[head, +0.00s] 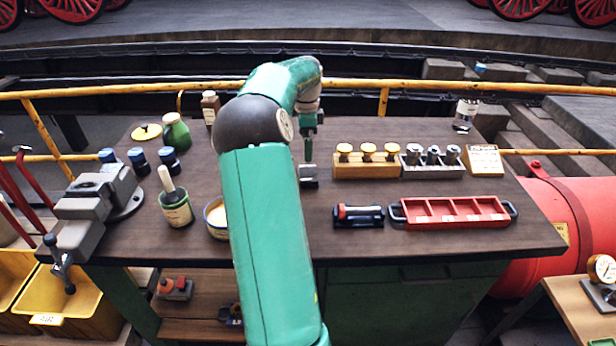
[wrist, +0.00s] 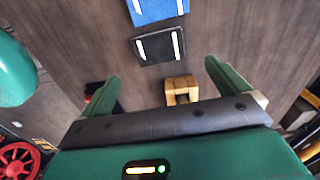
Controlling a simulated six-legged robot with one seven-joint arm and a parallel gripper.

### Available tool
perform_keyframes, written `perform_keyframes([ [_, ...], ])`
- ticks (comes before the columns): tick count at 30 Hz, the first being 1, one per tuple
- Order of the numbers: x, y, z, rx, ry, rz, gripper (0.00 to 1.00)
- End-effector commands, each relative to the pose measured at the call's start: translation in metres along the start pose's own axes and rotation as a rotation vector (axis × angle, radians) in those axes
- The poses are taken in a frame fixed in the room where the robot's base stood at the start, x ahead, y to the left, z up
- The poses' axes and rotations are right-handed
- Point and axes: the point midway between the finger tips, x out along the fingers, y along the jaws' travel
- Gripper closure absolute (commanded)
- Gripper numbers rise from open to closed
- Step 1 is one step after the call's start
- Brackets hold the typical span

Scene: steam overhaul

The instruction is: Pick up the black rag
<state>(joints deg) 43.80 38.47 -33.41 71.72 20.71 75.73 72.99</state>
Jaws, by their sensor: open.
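The black rag (wrist: 158,47) lies flat and folded on the dark wooden bench top, with a pale stripe near each side. It is in the upper middle of the wrist view. My gripper (wrist: 162,70) is open, its two green fingers spread wide with nothing held between them. In that view the rag appears just past the fingertips, between their lines and apart from them. In the head view my gripper (head: 308,150) points down over the middle of the bench. I cannot make out the rag for certain in the head view, where my arm covers part of the bench.
A blue folded cloth (wrist: 156,10) lies close beside the black rag. A yellowish wooden block (wrist: 181,88) shows between the fingers. On the bench (head: 440,250) are a red tray (head: 455,222), a knob rack (head: 365,171), a brush pot (head: 176,212) and a vise (head: 95,205).

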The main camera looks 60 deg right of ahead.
Motion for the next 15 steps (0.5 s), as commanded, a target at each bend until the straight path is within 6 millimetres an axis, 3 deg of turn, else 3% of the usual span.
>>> perform_keyframes([
  [6,0.040,0.001,0.000,-0.001,0.001,0.002,0.00],
  [15,0.067,0.003,0.001,-0.002,0.000,0.002,0.00],
])
